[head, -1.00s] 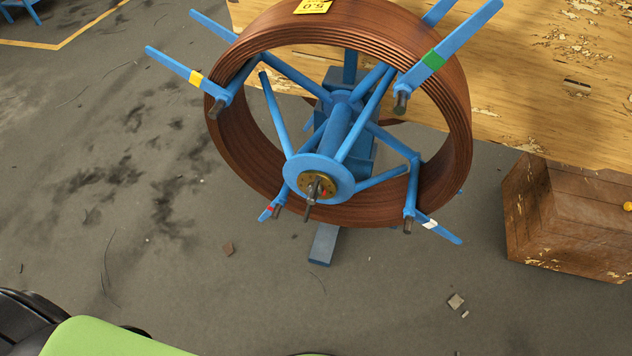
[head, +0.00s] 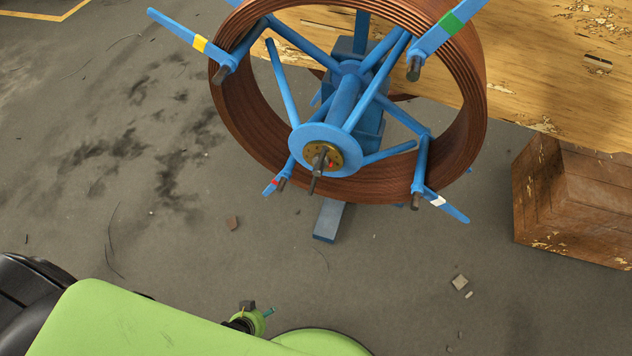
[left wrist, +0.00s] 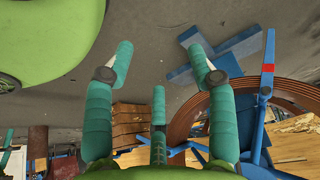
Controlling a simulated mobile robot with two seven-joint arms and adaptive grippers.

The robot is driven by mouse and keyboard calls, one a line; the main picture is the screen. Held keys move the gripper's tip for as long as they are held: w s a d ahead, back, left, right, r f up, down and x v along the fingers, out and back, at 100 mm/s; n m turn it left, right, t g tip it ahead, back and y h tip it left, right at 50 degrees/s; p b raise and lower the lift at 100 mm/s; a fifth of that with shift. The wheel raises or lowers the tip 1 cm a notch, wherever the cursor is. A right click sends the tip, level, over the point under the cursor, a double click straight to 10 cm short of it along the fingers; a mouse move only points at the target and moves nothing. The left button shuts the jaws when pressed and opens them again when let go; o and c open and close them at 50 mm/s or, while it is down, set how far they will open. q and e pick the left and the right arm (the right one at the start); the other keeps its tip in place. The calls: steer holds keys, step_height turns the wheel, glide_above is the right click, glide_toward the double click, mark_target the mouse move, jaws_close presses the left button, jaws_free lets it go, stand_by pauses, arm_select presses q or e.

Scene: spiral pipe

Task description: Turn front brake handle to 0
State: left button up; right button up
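The front brake handle (head: 318,172) is a small grey metal bar on the hub of the blue spool wheel. It points down and slightly left in the head view, across a brass disc (head: 339,148) with a red mark at its right. A blue round plate (head: 303,141) surrounds the disc. My left gripper (left wrist: 160,72) shows in the left wrist view with its teal fingers spread and nothing between them. The blue stand's foot and the coil lie beyond and to the right of its fingers there. The handle cannot be made out in that view.
The brown pipe coil (head: 235,135) rests around blue spokes with coloured bands. A worn wooden table (head: 540,65) stands behind, and a wooden crate (head: 575,200) stands at right. The blue stand foot (head: 328,220) is on the floor. Grey floor (head: 190,210) left of the wheel is mostly clear.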

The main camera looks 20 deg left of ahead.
arm_select(q)
steer(key=w+d+r+t+h+b, duration=0.1)
steer(key=w+r+t+b, duration=0.15)
steer(key=w, duration=0.55)
steer(key=w+d+r+t+b, duration=0.1)
steer(key=w+r+t+b, duration=0.2)
steer(key=w, duration=0.5)
steer(key=m+t+h+b, duration=0.2)
steer(key=t+b, duration=0.2)
steer(key=t, duration=0.3)
glide_toward(317, 175)
steer(key=w+f, duration=0.1)
steer(key=w, duration=0.2)
steer(key=x, duration=0.5)
steer(key=shift+w+d, duration=0.1)
steer(key=shift+d, duration=0.1)
steer(key=shift+w+d, duration=0.2)
steer(key=shift+w, duration=0.5)
arm_select(e)
steer(key=w+f+t, duration=0.1)
steer(key=w+f, duration=0.2)
steer(key=w, duration=0.4)
steer(key=w+f+t, duration=0.2)
steer(key=w+f, duration=0.2)
steer(key=w, duration=0.3)
steer(key=shift+a+t, duration=0.3)
steer(key=shift+a, duration=0.15)
steer(key=shift+w, duration=0.1)
